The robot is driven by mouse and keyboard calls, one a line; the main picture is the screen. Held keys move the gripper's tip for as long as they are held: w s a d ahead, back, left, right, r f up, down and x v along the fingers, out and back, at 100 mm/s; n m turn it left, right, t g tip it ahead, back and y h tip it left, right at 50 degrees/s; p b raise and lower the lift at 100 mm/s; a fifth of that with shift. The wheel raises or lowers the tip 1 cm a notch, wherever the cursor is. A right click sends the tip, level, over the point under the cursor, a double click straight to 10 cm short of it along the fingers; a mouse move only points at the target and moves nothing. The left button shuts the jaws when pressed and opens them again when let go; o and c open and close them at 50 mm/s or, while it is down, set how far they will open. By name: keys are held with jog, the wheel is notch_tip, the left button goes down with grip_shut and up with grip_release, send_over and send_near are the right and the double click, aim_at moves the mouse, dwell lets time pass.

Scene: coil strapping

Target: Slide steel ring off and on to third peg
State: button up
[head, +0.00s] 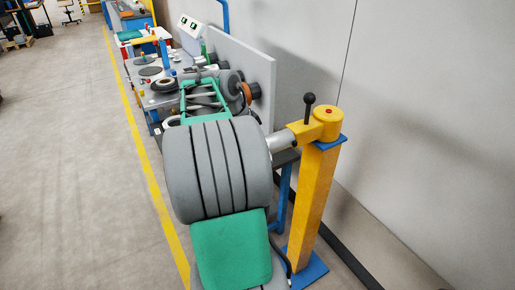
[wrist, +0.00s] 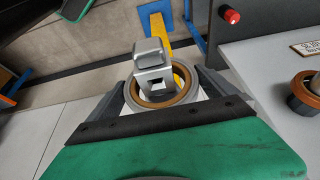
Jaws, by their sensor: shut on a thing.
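In the wrist view, my gripper (wrist: 163,86) has its dark fingers closed on the two sides of a ring (wrist: 147,102). The ring has a pale grey outside and a brown inner band. A silver block on a bracket (wrist: 150,52) overlaps the ring's opening; I cannot tell whether it passes through it. In the head view, a grey upright panel (head: 232,55) carries a dark spool-like peg (head: 254,89) with an orange-brown ring beside it. My own arm hides much of this area, and my fingertips are not clear there.
A yellow post (head: 317,200) with a black knob stands close at the right. The bench (head: 140,72) holds discs and a dark ring (head: 164,85). In the wrist view, a brown ring-shaped part (wrist: 304,92) sits right, below a red button (wrist: 230,16). Open floor (head: 80,160) lies left.

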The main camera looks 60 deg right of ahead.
jog(key=w+a, duration=0.4)
jog(key=a, duration=0.4)
dwell(0.9)
jog(key=shift+w, duration=0.1)
jog(key=shift+w+a, duration=0.15)
jog(key=shift+a, duration=0.25)
